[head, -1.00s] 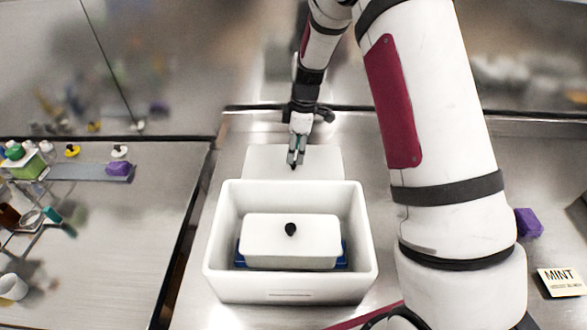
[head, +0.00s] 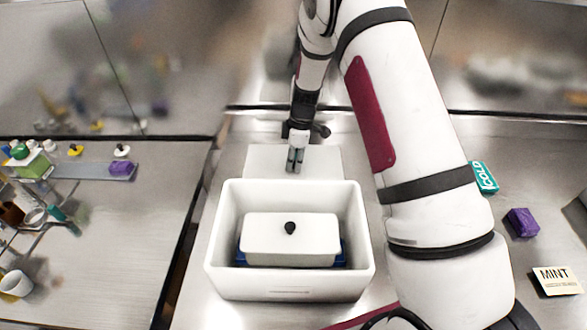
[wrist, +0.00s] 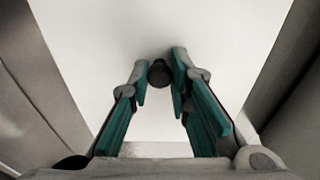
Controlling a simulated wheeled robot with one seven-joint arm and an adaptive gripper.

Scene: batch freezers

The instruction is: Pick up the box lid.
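The box lid (head: 322,160) is a flat white panel lying on the steel counter just behind the white box (head: 217,240). In the wrist view the lid (wrist: 220,35) fills the middle, with a small dark round knob (wrist: 160,73) on it. My gripper (head: 295,160) points down over the lid. In the wrist view my gripper (wrist: 160,78) has its two teal-padded fingers close together, one on each side of the knob; both appear to touch it. The lid looks flat, and no clear gap shows beneath it.
Inside the open box sits a smaller white lidded tub (head: 265,238) with a black knob, on something blue. A purple block (head: 523,222), a teal COLD sign (head: 485,177) and a MINT card (head: 558,281) are at the right. A cluttered counter lies left, across a dark gap.

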